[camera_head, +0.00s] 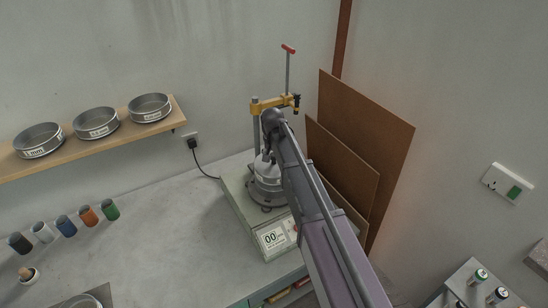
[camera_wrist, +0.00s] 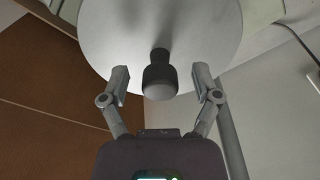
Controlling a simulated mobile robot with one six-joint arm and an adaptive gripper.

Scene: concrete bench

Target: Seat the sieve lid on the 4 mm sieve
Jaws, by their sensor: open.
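The sieve lid (camera_wrist: 120,40) is a pale grey disc with a dark knob (camera_wrist: 159,78) at its middle, filling the top of the wrist view. My gripper (camera_wrist: 161,82) is open, with one finger on each side of the knob and a gap to it on both sides. In the head view my gripper (camera_head: 267,156) is above the sieve stack (camera_head: 267,188) on the shaker, partly hidden by my arm. The lid's rim against the sieve below is hidden, so I cannot tell how it sits. I cannot read which sieve is the 4 mm one there.
The shaker (camera_head: 242,215) has a yellow clamp bar (camera_head: 270,103) on a post above the stack. Brown boards (camera_head: 368,130) lean close on the right. Several labelled sieves stand on the wall shelf (camera_head: 70,148). Coloured cups (camera_head: 88,216) stand at the bench's left; the middle bench is clear.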

